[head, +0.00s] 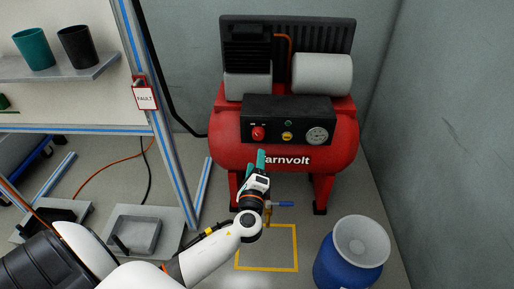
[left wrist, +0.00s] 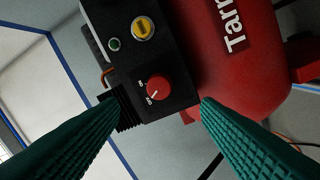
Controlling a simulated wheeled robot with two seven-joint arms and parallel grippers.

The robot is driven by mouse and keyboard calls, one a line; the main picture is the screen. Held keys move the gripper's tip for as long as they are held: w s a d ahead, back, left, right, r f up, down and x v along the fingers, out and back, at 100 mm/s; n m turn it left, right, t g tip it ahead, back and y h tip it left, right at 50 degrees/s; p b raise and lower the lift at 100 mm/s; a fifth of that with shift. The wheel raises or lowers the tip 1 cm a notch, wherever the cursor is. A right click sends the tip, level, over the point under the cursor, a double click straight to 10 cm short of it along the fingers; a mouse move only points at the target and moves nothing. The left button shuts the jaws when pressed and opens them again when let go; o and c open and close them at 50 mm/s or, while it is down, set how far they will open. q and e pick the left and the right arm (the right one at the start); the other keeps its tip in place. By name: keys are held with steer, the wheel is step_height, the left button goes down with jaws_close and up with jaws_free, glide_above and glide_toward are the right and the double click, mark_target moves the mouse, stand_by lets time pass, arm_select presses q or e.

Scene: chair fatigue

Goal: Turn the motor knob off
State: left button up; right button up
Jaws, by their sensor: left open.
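The red motor knob (head: 258,133) sits at the left of the black control panel (head: 300,108) on the red compressor (head: 235,158). In the left wrist view the red knob (left wrist: 158,88) shows with a white pointer line and small white markings beside it. A yellow knob (head: 287,136) and a round gauge (head: 317,136) are to its right. My left gripper (head: 259,158) is just below the panel in the head view. Its green fingers (left wrist: 150,125) are open and empty, with the knob ahead of the gap, not touched. My right gripper is not in view.
A blue barrel (head: 345,262) stands at the front right. A blue-handled valve (head: 285,204) is below the compressor. A framed rack with a FAULT tag (head: 145,98) and a shelf (head: 60,68) with two cups is at left. Grey walls close the back and right.

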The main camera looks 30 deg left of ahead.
arm_select(q)
steer(key=shift+v, duration=1.2)
